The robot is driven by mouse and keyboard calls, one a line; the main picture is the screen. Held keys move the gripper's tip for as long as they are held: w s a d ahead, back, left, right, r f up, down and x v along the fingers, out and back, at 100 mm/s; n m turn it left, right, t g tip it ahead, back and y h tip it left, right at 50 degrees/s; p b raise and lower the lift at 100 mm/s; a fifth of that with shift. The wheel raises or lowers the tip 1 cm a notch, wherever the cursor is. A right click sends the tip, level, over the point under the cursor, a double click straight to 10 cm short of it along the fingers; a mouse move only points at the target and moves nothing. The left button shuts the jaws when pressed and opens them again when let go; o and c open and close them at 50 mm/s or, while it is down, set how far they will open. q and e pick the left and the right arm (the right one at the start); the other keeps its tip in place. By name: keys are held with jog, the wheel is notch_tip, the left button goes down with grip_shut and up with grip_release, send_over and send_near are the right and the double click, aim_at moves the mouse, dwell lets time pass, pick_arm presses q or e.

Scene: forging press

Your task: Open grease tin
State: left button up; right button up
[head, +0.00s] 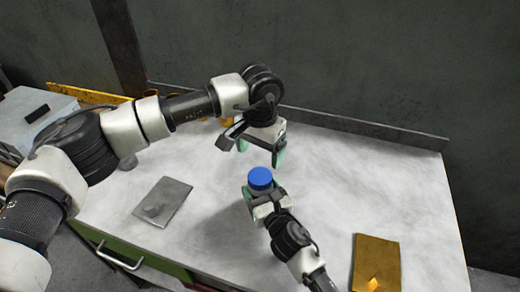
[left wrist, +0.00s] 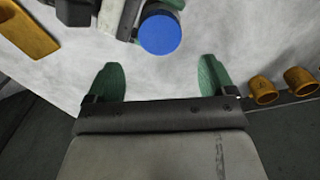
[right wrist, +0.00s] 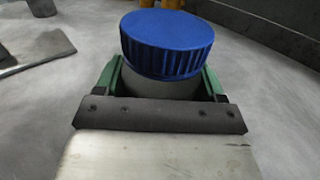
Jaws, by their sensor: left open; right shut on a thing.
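The grease tin has a ribbed blue lid (right wrist: 168,45) and a pale grey body (right wrist: 160,86). The lid is on the tin, which looks upright. My right gripper (head: 262,190) is shut on the tin's body, with a green finger on each side below the lid. The blue lid also shows in the head view (head: 260,177) and the left wrist view (left wrist: 160,34). My left gripper (head: 261,153) is open and empty, just behind the tin and apart from it. Its two green fingers show spread in the left wrist view (left wrist: 159,72). Whether the tin touches the table is unclear.
A grey plate (head: 176,196) with a small lump on it lies left on the pale worktop (head: 330,190). A golden tray (head: 377,250) lies at front right. Orange cups (left wrist: 262,91) stand near the back rail (head: 370,128). The worktop's right middle is clear.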

aim_at(260, 176)
pick_arm(q)
jog(key=shift+m, duration=0.6)
pick_arm(e)
jog(key=shift+f, duration=0.1)
pick_arm(q)
jog(key=shift+f, duration=0.25)
notch_tip(260, 176, down, 8)
jog(key=shift+r, duration=0.25)
